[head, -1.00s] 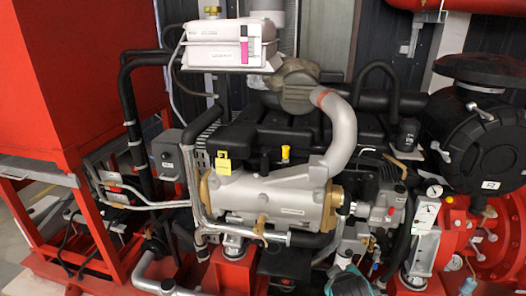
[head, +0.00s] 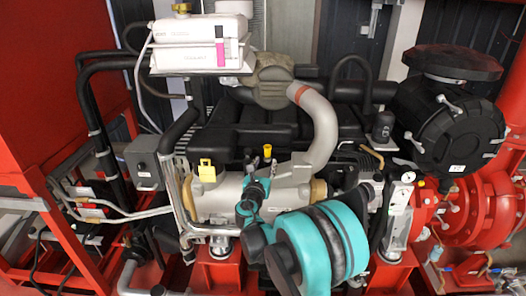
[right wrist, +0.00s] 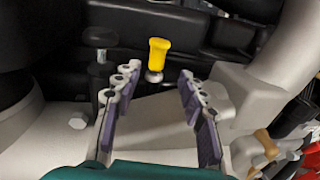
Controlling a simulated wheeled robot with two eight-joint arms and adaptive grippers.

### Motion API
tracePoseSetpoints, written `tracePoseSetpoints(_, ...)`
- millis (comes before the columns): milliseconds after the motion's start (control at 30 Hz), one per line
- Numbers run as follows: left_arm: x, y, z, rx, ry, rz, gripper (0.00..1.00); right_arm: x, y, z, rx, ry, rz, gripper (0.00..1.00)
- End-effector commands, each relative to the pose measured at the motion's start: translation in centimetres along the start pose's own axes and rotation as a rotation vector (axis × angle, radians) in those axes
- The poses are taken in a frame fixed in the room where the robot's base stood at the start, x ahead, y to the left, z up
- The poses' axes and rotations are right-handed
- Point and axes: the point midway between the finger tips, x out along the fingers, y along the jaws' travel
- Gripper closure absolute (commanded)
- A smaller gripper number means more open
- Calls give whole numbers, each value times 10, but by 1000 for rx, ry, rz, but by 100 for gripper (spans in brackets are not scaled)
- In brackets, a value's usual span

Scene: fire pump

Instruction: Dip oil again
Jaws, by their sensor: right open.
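The oil dipstick's yellow handle (head: 267,150) stands upright on the engine, behind the silver cylinder. It also shows in the right wrist view (right wrist: 158,55), seated on a small round silver fitting. My right gripper (head: 260,171) is just in front of it, reaching up from the lower right. In the right wrist view my right gripper (right wrist: 157,76) is open, with one ridged finger on each side and the handle ahead between them. Nothing is held. The handle appears apart from both fingers. My left gripper is not in view.
A black knob (right wrist: 100,38) stands close left of the handle. A thick grey pipe (head: 322,130) curves to its right. A white tank (head: 187,45) sits above left.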

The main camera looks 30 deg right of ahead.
Motion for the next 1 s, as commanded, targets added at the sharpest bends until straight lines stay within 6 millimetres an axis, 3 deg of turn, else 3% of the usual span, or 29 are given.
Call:
tracePoseSetpoints(167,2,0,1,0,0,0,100,16,2,-1,-36,-11,3,58)
tracePoseSetpoints(500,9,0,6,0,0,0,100,69,2,-1,-32,-10,3,58)
tracePoseSetpoints(900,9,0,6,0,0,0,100,80,2,0,-31,-9,4,58)
tracePoseSetpoints(933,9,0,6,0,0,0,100,80,2,0,-31,-9,4,61)
tracePoseSetpoints(1000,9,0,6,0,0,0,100,80,2,0,-31,-9,4,79)
